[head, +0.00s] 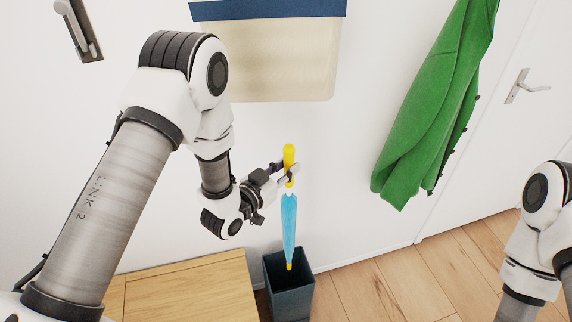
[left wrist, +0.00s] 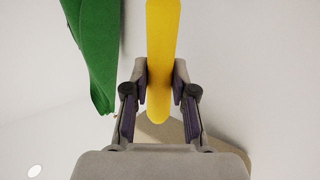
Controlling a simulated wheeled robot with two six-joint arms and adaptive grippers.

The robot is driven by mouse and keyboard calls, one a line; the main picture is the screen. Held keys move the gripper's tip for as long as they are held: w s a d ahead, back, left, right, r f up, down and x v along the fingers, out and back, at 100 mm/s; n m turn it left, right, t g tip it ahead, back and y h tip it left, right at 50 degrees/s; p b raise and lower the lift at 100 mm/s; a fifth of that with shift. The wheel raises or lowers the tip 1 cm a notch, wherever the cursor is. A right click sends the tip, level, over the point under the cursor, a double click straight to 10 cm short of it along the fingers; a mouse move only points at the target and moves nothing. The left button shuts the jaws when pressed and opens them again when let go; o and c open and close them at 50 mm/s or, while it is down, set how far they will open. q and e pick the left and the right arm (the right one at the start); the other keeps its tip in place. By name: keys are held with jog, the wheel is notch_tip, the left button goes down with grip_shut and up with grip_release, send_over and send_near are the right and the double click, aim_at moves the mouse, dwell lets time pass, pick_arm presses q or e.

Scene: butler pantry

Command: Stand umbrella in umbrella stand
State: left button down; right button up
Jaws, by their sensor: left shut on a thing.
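A folded light-blue umbrella (head: 289,225) with a yellow handle (head: 289,158) hangs nearly upright in the head view. My left gripper (head: 290,175) is shut on its yellow handle; the handle (left wrist: 162,60) also shows between the fingers of my left gripper (left wrist: 160,85) in the left wrist view. The dark blue-grey square umbrella stand (head: 289,298) is on the floor below. The umbrella's yellow tip appears over or at the stand's opening; I cannot tell whether it is inside. My right arm shows at the right edge, but its gripper is out of view.
A wooden-topped piece of furniture (head: 190,290) stands just left of the stand. A green cloth (head: 425,115) hangs on the wall to the right, near a white door with a handle (head: 528,86). Wooden floor (head: 390,285) right of the stand is clear.

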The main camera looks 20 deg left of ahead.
aim_at(286, 247)
pick_arm(q)
jog(key=shift+f+b, duration=13)
jog(key=shift+f, duration=5.15)
jog(key=c, duration=0.9)
grip_release()
jog(key=shift+o, duration=0.2)
jog(key=v, duration=1.2)
